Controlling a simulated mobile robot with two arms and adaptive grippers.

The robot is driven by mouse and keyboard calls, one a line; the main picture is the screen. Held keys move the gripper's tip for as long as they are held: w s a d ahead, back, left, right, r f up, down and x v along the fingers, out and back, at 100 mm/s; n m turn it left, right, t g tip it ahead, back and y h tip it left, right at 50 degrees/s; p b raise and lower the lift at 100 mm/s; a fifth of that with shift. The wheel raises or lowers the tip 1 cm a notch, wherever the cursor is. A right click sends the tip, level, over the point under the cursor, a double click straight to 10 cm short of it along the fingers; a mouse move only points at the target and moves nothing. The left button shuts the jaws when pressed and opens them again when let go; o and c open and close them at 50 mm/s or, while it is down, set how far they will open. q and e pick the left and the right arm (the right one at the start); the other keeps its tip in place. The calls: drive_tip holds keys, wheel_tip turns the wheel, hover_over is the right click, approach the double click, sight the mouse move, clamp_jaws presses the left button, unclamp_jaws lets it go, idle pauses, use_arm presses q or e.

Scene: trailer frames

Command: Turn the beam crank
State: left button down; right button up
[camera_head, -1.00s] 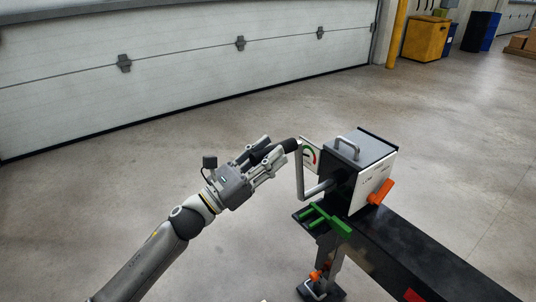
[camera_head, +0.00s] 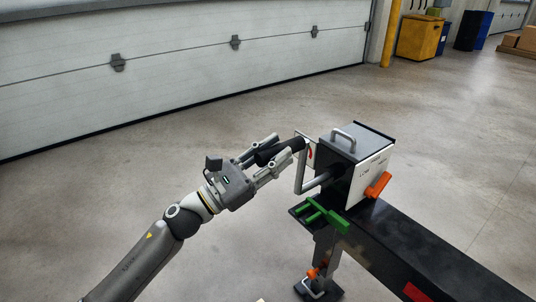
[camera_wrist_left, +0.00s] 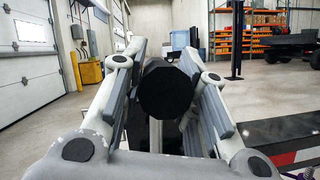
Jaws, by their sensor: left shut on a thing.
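The beam crank is a grey bent rod (camera_head: 300,172) with a black cylindrical grip (camera_head: 292,146), on the left side of a white and grey box (camera_head: 362,168). The box has a grey top handle and an orange lever (camera_head: 378,185). My left gripper (camera_head: 268,162) is shut on the black grip, its fingers on either side of it. In the left wrist view the grip's round black end (camera_wrist_left: 166,90) sits between the two fingers. A dial plate with a red mark (camera_head: 310,150) is partly hidden behind the crank. My right gripper is not in view.
The box stands on a long black beam (camera_head: 420,250) running to the lower right. A green bracket (camera_head: 325,213) and a leg with an orange part (camera_head: 315,272) are at its near end. Open concrete floor surrounds it; a white door (camera_head: 180,60) is behind.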

use_arm(q)
drive_tip(key=s+d+m+g+b, duration=0.1)
drive_tip(key=m, duration=0.1)
drive_tip(key=s+d+m+g+b, duration=0.1)
drive_tip(key=s+m, duration=0.1)
drive_tip(key=shift+d+f, duration=0.15)
drive_tip(key=shift+f, duration=0.25)
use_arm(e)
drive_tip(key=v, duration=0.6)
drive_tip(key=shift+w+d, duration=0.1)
use_arm(q)
drive_tip(key=c, duration=1.1)
unclamp_jaws()
drive_tip(key=shift+c, duration=0.2)
drive_tip(key=shift+s, duration=0.1)
drive_tip(key=v, duration=1.2)
drive_tip(key=shift+f, duration=0.2)
